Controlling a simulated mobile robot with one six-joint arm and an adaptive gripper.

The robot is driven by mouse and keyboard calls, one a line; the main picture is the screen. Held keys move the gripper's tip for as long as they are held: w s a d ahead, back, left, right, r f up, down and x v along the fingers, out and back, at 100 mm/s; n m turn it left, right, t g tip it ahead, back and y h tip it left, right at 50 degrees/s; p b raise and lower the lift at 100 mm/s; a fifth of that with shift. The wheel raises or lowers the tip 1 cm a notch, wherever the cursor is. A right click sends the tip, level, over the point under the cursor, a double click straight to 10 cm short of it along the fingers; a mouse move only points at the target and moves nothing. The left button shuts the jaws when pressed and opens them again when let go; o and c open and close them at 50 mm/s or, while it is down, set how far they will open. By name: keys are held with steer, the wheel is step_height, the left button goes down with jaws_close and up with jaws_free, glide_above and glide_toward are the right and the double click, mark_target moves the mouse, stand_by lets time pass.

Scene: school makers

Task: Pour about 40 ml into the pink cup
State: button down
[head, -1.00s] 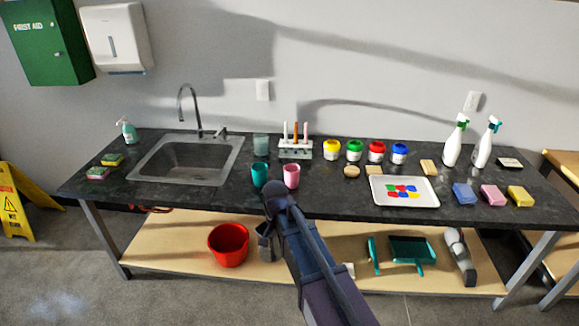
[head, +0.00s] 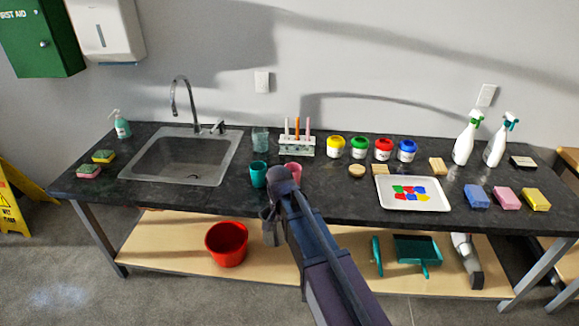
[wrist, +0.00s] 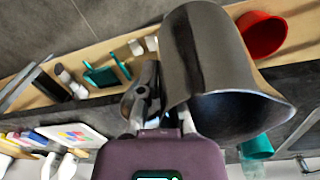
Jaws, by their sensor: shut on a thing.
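The pink cup (head: 293,167) stands near the front edge of the dark counter in the head view, its lower part hidden behind my arm. A teal cup (head: 258,174) stands just left of it; it also shows in the wrist view (wrist: 256,148). My gripper (wrist: 163,105) is shut on a dark grey, open-mouthed container (wrist: 208,65) in the wrist view. No contents show inside its mouth. In the head view my gripper (head: 272,222) is in front of the counter edge, below the cups in the picture; my arm mostly hides the container.
A clear glass (head: 260,140) and a rack (head: 297,146) stand behind the cups. Several paint jars (head: 359,147) and a white tray (head: 413,204) are to the right. The sink (head: 180,158) is left. A red bucket (head: 227,243) stands on the lower shelf.

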steer(key=shift+w, duration=0.25)
steer(key=shift+w, duration=0.1)
stand_by(0.3)
